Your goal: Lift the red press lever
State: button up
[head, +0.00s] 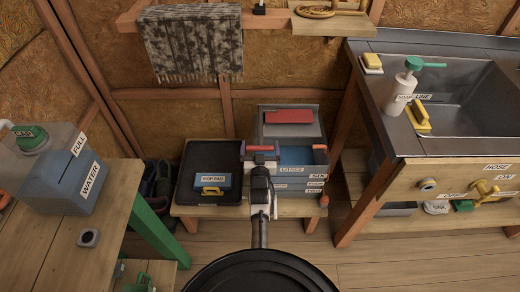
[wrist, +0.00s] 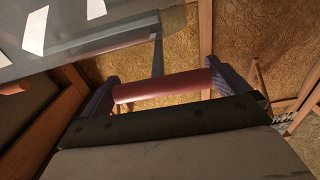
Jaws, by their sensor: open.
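A red bar (wrist: 162,88) lies lengthwise between the two dark purple fingers of my gripper (wrist: 164,90) in the wrist view. Its ends are close to both fingers, and I cannot tell whether they touch. In the head view the bar (head: 262,148) shows small and pinkish between the fingers of my gripper (head: 260,152), at the left side of a grey-blue box (head: 290,169) with labels. My gripper is open. A wider red piece (head: 289,116) lies on the back part of the box. My arm hides the bar's link to the box, so I cannot tell which red part is the lever.
A black tray (head: 190,190) with a blue labelled pail block (head: 212,187) sits left of the box on a low wooden bench (head: 238,211). A sink counter (head: 420,150) stands right. A wooden table (head: 105,217) with a water container (head: 58,175) stands left.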

jog(key=b, duration=0.1)
jog(key=w+b, duration=0.1)
jog(key=b, duration=0.1)
jog(key=shift+w+f, duration=0.25)
jog(key=shift+w+r+b, duration=0.15)
jog(key=shift+w+b, duration=0.1)
jog(key=shift+b, duration=0.4)
jog(key=shift+r, duration=0.1)
jog(key=c, duration=1.1)
jog(key=shift+w+r, duration=0.1)
